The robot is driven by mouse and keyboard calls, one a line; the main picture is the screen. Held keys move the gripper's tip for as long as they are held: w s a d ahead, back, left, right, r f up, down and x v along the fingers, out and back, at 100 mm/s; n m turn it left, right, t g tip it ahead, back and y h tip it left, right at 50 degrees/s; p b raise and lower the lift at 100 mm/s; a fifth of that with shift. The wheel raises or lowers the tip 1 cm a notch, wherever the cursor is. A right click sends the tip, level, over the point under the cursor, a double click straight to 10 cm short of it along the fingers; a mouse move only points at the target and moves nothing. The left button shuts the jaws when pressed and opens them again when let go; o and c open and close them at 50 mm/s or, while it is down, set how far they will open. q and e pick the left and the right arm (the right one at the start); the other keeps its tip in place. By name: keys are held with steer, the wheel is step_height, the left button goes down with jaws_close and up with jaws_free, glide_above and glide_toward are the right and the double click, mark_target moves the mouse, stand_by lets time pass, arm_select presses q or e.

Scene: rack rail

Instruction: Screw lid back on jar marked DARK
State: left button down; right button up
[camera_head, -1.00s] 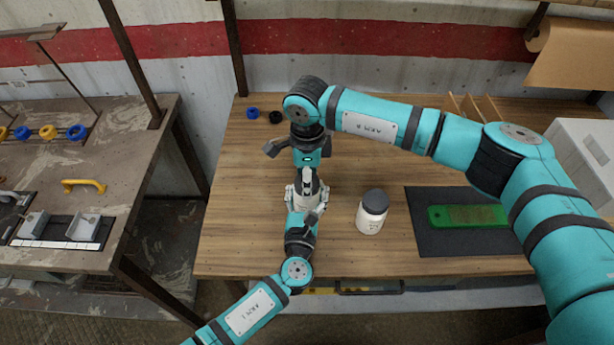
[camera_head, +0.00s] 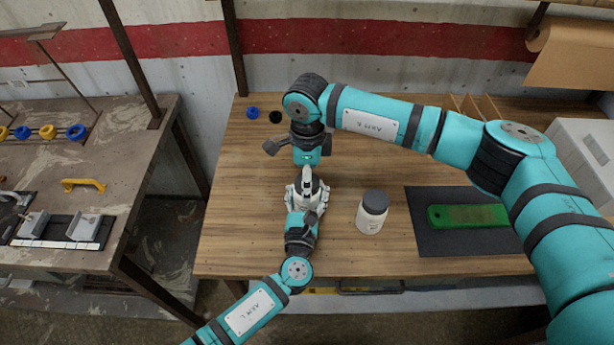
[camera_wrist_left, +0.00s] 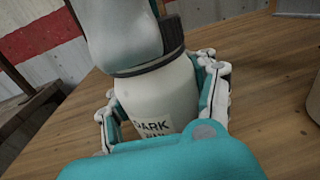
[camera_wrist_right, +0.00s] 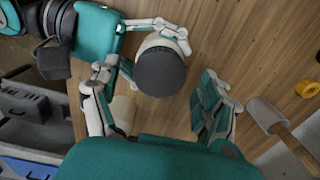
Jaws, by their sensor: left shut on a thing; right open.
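The white jar marked DARK (camera_wrist_left: 155,105) stands upright in my left gripper (camera_head: 307,190), which is shut around its body. The label is readable in the left wrist view. A dark grey lid (camera_wrist_right: 160,71) sits over the jar's mouth in the right wrist view; how tightly it sits cannot be told. My right gripper (camera_wrist_right: 156,88) is open, with its fingers apart on either side of the lid. In the head view, the right gripper (camera_head: 300,147) is just behind the jar's top, and the arms partly hide the jar.
A second white jar (camera_head: 370,216) with a grey lid stands to the right. A green board (camera_head: 468,216) lies on a dark mat (camera_head: 440,242) further right. Blue (camera_head: 253,112) and black (camera_head: 275,117) rings lie at the back left. The wooden table's front left is clear.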

step_height(320, 180, up, 12)
steer(key=shift+f, duration=0.25)
arm_select(q)
steer(key=shift+c, duration=1.2)
jaws_free()
steer(key=s, duration=0.4)
steer(key=s+a, duration=0.1)
steer(key=s, duration=0.7)
steer(key=shift+a, duration=0.25)
